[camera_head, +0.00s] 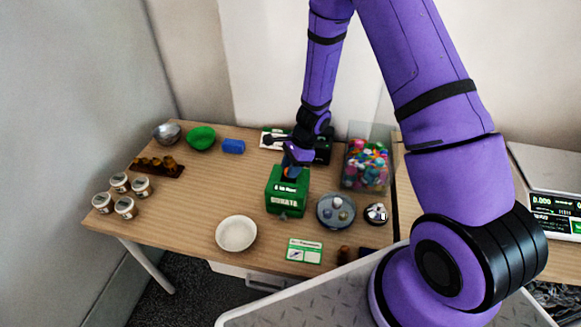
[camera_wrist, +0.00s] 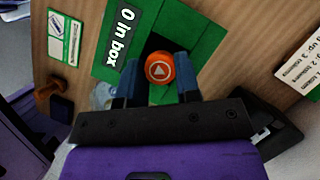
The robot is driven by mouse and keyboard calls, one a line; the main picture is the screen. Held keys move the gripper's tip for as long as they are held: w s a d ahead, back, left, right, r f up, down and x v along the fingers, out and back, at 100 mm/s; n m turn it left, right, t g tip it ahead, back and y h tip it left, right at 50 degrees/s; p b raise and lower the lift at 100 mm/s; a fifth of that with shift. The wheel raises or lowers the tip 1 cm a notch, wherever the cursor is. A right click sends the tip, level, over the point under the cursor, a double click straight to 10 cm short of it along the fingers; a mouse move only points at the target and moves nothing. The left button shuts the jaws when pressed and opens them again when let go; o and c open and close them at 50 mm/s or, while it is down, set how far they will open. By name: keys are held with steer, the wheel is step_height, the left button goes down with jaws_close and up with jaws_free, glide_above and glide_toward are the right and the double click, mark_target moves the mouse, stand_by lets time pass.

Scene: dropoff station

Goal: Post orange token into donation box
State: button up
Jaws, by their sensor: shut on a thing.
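The green donation box (camera_head: 287,194) stands on the wooden table below my gripper (camera_head: 291,168) in the head view. In the wrist view, the box's green top (camera_wrist: 182,22) shows with a dark opening and a label reading "0 In box". The round orange token (camera_wrist: 160,68), marked with a white triangle, sits between the two fingertips of my gripper (camera_wrist: 159,75). The gripper is shut on it. The token appears over the dark opening. I cannot tell its exact height above the box or whether its lower edge is inside.
A clear bin of colourful pieces (camera_head: 367,164) stands right of the box. A grey round tray (camera_head: 336,224) is at its front right, and a white bowl (camera_head: 236,246) at its front left. Several jars (camera_head: 127,207) stand at the far left. The table's left middle is clear.

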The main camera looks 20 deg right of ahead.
steer(key=shift+f, duration=0.2)
steer(key=o, duration=1)
steer(key=shift+c, duration=0.2)
steer(key=shift+r, duration=3.05)
